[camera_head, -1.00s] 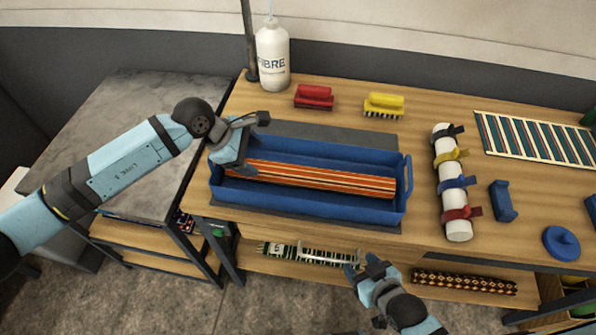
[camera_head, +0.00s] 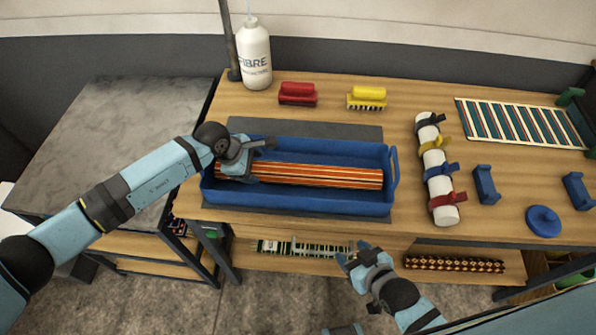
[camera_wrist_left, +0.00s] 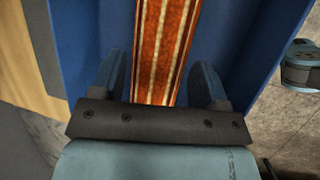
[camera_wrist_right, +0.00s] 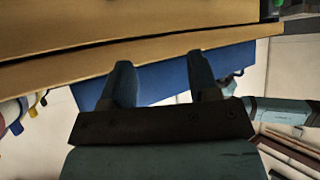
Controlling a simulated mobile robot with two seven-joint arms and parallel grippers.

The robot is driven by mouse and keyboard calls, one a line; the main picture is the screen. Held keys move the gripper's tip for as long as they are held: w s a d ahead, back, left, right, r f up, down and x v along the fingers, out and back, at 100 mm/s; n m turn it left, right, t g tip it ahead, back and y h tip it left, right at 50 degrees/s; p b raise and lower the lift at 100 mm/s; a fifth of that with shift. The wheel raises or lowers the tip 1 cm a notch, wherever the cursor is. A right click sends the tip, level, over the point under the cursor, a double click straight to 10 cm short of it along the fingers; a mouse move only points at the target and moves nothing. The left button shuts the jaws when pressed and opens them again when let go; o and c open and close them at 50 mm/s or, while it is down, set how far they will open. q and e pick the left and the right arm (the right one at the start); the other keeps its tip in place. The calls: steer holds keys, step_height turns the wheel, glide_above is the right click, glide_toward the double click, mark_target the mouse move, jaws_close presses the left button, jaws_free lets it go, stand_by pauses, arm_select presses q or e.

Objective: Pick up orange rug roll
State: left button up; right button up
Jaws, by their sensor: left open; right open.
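The orange striped rug roll (camera_head: 315,176) lies lengthwise in a blue tray (camera_head: 300,208) on the wooden bench. My left gripper (camera_head: 243,170) is at the tray's left end, over the roll's left end. In the left wrist view the roll (camera_wrist_left: 163,45) runs between the two open fingers (camera_wrist_left: 162,85), with a gap on each side. How deep the fingers reach around it I cannot tell. My right gripper (camera_head: 355,255) is open and empty in front of the bench, below the tray. The right wrist view shows its fingers (camera_wrist_right: 158,85) apart under the bench edge.
A white bottle (camera_head: 254,55), a red brush (camera_head: 298,94) and a yellow brush (camera_head: 367,97) stand behind the tray. A white roll with coloured straps (camera_head: 436,170) lies to its right. Other rugs lie on the shelf below, including a dark patterned one (camera_head: 453,264).

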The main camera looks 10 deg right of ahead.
arm_select(q)
steer(key=x, duration=0.3)
steer(key=shift+s+d+f, duration=0.1)
steer(key=shift+d, duration=0.15)
steer(key=shift+c, duration=0.3)
steer(key=c, duration=0.7)
steer(key=shift+c, duration=0.6)
